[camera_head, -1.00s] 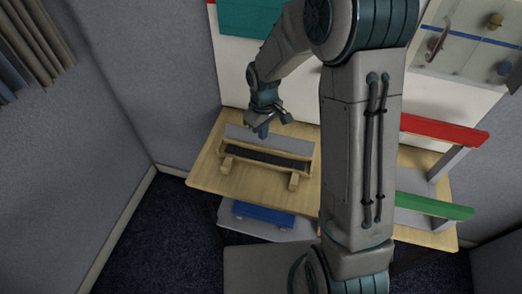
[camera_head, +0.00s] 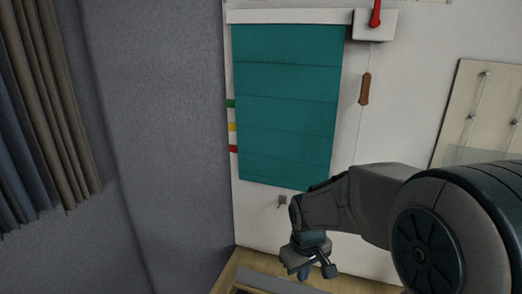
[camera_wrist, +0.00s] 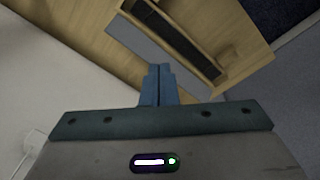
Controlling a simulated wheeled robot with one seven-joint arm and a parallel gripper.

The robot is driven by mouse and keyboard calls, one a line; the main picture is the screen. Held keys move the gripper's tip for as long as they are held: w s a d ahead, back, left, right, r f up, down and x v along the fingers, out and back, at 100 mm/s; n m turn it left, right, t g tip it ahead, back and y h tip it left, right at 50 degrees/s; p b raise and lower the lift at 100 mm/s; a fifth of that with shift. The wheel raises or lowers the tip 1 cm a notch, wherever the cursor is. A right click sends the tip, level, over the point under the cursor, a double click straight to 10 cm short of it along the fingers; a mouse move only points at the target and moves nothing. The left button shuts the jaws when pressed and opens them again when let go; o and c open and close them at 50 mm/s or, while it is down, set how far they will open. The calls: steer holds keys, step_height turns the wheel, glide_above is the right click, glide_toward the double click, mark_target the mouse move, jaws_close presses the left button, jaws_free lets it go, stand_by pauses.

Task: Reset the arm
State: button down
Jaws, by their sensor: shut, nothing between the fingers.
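My gripper (camera_head: 304,271) is at the lower middle of the head view, in front of the white wall panel and over the wooden table (camera_head: 228,272). In the wrist view my gripper (camera_wrist: 158,70) shows its two blue fingers pressed together, with nothing between them. The fingers point toward the table top (camera_wrist: 85,30). My arm reaches in from the lower right of the head view, bent at the elbow.
A teal blind (camera_head: 285,105) hangs on the white panel, with a red handle (camera_head: 375,14) and a brown cord pull (camera_head: 365,88) to its right. A dark slotted rack (camera_wrist: 175,35) lies on the table. Curtains (camera_head: 50,100) hang left.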

steer(key=s+d+r+m+t, duration=0.1)
steer(key=s+d+r+m, duration=0.1)
steer(key=s+r, duration=0.2)
steer(key=s+d+r+m+t, duration=0.1)
steer(key=s+d+r+m, duration=0.1)
steer(key=s, duration=0.8)
step_height(320, 180, up, 2)
steer(key=shift+d+m, duration=0.4)
steer(key=shift+m, duration=0.2)
